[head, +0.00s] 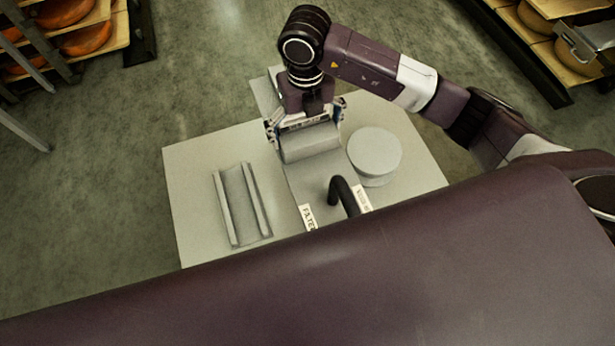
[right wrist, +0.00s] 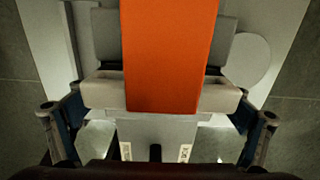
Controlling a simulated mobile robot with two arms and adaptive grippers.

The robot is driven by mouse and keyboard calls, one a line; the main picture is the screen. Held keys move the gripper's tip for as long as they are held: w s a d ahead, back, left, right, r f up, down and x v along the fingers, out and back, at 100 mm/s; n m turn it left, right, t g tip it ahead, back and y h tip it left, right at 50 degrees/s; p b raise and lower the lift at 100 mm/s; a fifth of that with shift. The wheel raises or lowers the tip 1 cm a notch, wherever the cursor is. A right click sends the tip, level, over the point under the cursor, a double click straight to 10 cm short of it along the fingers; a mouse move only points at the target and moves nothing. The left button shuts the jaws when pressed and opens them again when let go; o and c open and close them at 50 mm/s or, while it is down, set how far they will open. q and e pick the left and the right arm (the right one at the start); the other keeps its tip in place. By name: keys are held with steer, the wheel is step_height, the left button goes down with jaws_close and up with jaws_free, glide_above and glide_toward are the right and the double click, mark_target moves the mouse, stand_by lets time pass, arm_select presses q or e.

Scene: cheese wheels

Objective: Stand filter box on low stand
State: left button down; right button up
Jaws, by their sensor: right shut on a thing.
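My right gripper (head: 305,122) points down over the pale table and is shut on a grey block (head: 311,145) with a rounded top. I take this block to be the filter box, but no marking shows on it. In the right wrist view the fingers stand either side of a pale bar (right wrist: 100,95). An orange strip (right wrist: 170,55) covers its middle; I cannot tell what it is. A low round grey stand (head: 375,153) is right of the gripper. A grey trough-shaped stand (head: 240,203) is to the left. My left gripper is not in view.
Racks with orange cheese wheels (head: 85,38) stand at the upper left.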

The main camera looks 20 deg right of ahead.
step_height(320, 180, down, 15)
steer(key=shift+w+a+f+p, duration=0.1)
steer(key=shift+f+p, duration=0.05)
steer(key=shift+p, duration=0.3)
steer(key=shift+f, duration=2.25)
steer(key=o, duration=1.7)
steer(key=shift+f, duration=0.15)
steer(key=shift+o, duration=0.2)
step_height(320, 180, up, 12)
steer(key=shift+b, duration=0.45)
steer(key=shift+s, duration=0.2)
